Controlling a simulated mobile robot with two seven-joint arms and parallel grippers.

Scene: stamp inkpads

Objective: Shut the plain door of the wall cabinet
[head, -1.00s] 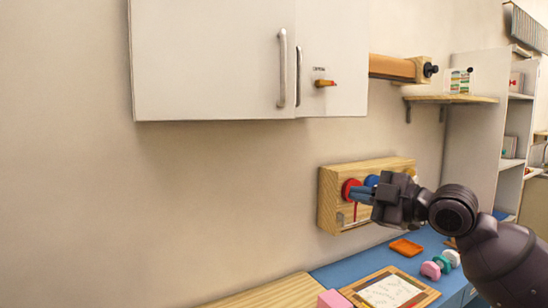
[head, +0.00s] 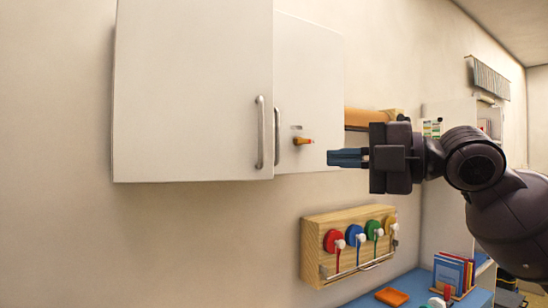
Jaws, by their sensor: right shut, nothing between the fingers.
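The white wall cabinet hangs on the wall at the upper left and centre. Its plain door (head: 190,100) is the left one, with a vertical metal handle (head: 260,132) near its right edge. That edge stands forward of the right door and overlaps it, so the plain door looks ajar. The right door (head: 310,80) bears a small label and an orange-tipped knob (head: 302,141), and looks flat. My right gripper (head: 345,157) is shut and empty, its blue fingers pointing left, just right of the cabinet in the picture. It appears apart from the doors. My left gripper is out of view.
A wooden rack (head: 315,238) with red, blue, green and yellow discs is on the wall below. A brown roll (head: 362,116) is partly hidden behind my right gripper. A blue counter (head: 415,283) with books lies below right. Bare wall lies left of the rack.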

